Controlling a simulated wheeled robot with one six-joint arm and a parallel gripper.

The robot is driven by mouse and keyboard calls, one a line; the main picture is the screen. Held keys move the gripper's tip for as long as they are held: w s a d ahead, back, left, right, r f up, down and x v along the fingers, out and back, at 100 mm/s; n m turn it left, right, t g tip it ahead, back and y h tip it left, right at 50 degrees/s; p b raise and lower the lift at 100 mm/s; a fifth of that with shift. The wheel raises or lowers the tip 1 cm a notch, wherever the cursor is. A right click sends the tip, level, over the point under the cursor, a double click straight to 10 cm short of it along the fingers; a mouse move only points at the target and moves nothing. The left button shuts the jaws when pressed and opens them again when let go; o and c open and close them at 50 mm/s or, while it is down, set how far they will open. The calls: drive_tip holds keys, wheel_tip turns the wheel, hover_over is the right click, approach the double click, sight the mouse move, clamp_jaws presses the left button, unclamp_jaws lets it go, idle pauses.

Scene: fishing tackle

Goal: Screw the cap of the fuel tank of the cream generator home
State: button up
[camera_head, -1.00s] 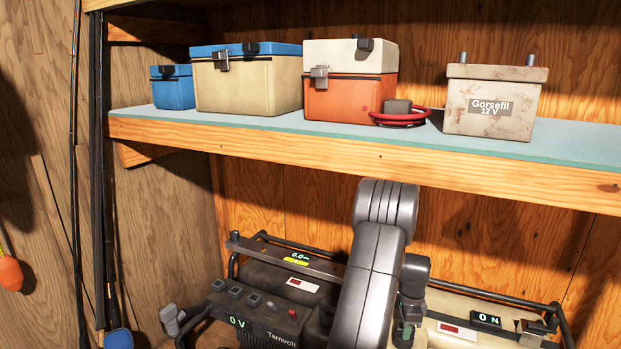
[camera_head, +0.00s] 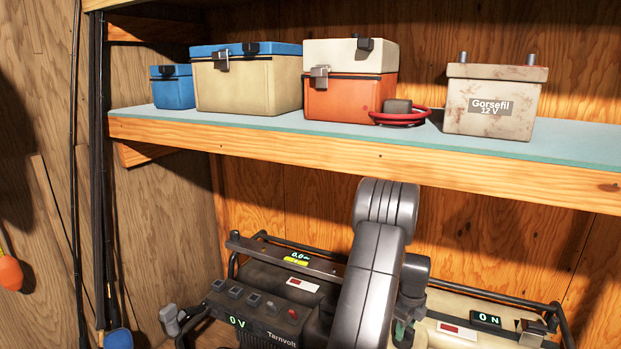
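The generator (camera_head: 340,281) stands below the shelf in a dark tube frame. A dark front panel (camera_head: 262,318) reads "Tarnvolt" and "0 V". One small display on the top reads about 0.0, and another (camera_head: 487,320) at the right reads "0 N". My arm stands in front of the middle of the generator. The end of my arm (camera_head: 405,328) points down at the cream top, with a bit of green beside it. I cannot make out the fingers, the fuel tank cap or any contact between them.
A wooden shelf (camera_head: 330,150) crosses above the generator. On it stand a small blue box (camera_head: 172,90), a cream-and-blue box (camera_head: 248,88), an orange-and-cream box (camera_head: 345,95), a red cable coil (camera_head: 400,119) and a Gorsefil 12 V battery (camera_head: 491,108). Rods (camera_head: 99,180) lean at the left.

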drive_tip(key=shift+r, duration=0.15)
wheel_tip(320, 180, up, 5)
drive_tip(key=p, duration=0.3)
drive_tip(key=shift+c, duration=0.7)
drive_tip(key=shift+r, duration=0.1)
wheel_tip(320, 180, up, 3)
drive_tip(key=shift+r+p, duration=0.15)
drive_tip(key=shift+p, duration=0.9)
drive_tip(key=shift+f+b, duration=2.85)
drive_tip(key=shift+f, duration=1.65)
